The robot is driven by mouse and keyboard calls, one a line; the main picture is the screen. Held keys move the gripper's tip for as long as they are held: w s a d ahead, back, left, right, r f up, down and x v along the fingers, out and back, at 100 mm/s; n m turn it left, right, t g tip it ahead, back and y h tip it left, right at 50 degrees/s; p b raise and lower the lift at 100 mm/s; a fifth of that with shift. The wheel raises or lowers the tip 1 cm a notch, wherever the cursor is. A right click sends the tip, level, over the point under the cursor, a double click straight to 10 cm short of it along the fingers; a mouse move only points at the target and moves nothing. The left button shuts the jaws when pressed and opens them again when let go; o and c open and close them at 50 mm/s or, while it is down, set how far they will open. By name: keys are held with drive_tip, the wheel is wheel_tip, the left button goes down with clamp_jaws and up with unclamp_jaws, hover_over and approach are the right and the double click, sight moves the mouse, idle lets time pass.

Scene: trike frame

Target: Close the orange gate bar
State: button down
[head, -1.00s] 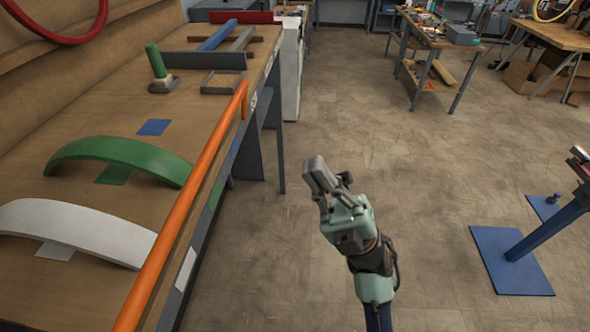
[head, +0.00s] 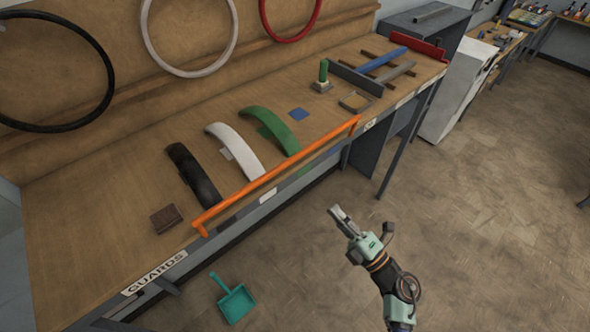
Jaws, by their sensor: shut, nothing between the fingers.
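The orange gate bar (head: 280,174) runs along the front edge of the wooden workbench, from near the GUARDS label to the bench's middle. Its left end bends down toward the bench edge. I cannot tell whether its ends are latched. My gripper (head: 338,212) is shut and empty. It is over the floor in front of the bench, to the right of and apart from the bar.
Behind the bar, black (head: 194,176), white (head: 236,150) and green (head: 271,130) curved guards lie on the workbench (head: 90,215). A brown block (head: 166,218) is near the left end. A teal dustpan (head: 236,303) lies on the floor. Floor to the right is clear.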

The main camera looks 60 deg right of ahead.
drive_tip(key=p+x, duration=0.2)
drive_tip(key=x, duration=1.2)
drive_tip(key=shift+w+p, duration=0.15)
drive_tip(key=shift+p, duration=0.15)
drive_tip(key=shift+d, duration=0.15)
drive_tip(key=shift+x, duration=0.8)
drive_tip(key=shift+r, duration=0.1)
drive_tip(key=r+v, duration=0.1)
drive_tip(key=v, duration=1.3)
drive_tip(key=shift+s+r, duration=0.2)
drive_tip(key=shift+s, duration=0.1)
